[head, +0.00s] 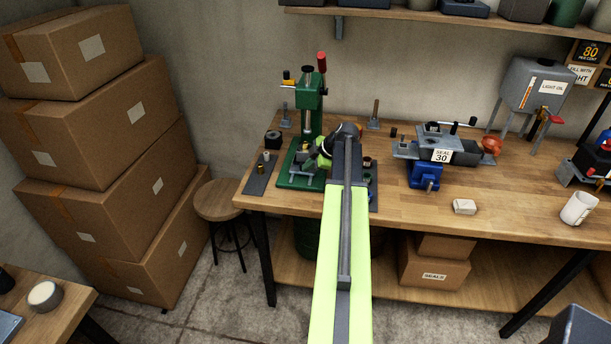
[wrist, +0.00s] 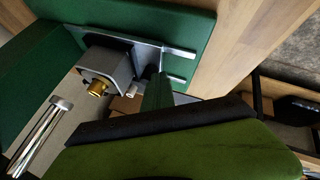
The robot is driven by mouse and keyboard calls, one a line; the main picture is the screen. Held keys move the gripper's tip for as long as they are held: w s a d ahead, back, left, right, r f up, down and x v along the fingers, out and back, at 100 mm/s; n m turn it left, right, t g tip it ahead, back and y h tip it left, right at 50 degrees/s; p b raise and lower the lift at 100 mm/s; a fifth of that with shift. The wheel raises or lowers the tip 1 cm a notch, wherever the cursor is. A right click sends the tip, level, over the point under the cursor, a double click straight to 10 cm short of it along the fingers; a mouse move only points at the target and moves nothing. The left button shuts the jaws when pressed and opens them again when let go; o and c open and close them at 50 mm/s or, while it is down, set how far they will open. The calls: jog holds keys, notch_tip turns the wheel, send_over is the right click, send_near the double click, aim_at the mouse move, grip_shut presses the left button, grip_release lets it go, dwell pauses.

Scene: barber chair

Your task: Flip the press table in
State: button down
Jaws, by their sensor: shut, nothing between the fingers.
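The green press (head: 309,110) stands on the workbench, with a red-topped handle. Low on its base is the press table, a grey metal piece (head: 301,173) partly hidden by my arm. In the wrist view the grey plate (wrist: 178,52) has prongs reaching right, and a grey block with a brass bush (wrist: 97,87) sits beside it. My gripper (head: 323,155) is at the press's right front side, shut and empty. In the wrist view its green fingertip (wrist: 157,90) is close to the plate's prongs and a small pale pin; I cannot tell whether they touch.
A dark strip with small parts (head: 261,174) lies left of the press. A blue vise (head: 426,174) with a grey fixture stands to the right. A white block (head: 464,206) and mug (head: 579,208) sit farther right. Stacked boxes (head: 95,120) and a stool (head: 220,200) are at left.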

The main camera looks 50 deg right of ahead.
jog(key=w+d, duration=0.1)
jog(key=d, duration=0.1)
jog(key=w+d, duration=0.1)
jog(key=shift+w+d, duration=0.1)
jog(key=shift+d, duration=0.25)
jog(key=shift+s+a, duration=0.3)
jog(key=shift+a, duration=0.05)
jog(key=s+a, duration=0.1)
jog(key=s, duration=0.1)
jog(key=shift+s+a, duration=0.35)
jog(key=shift+a, duration=0.05)
jog(key=p+v, duration=0.8)
jog(key=v, duration=0.2)
jog(key=shift+s, duration=0.1)
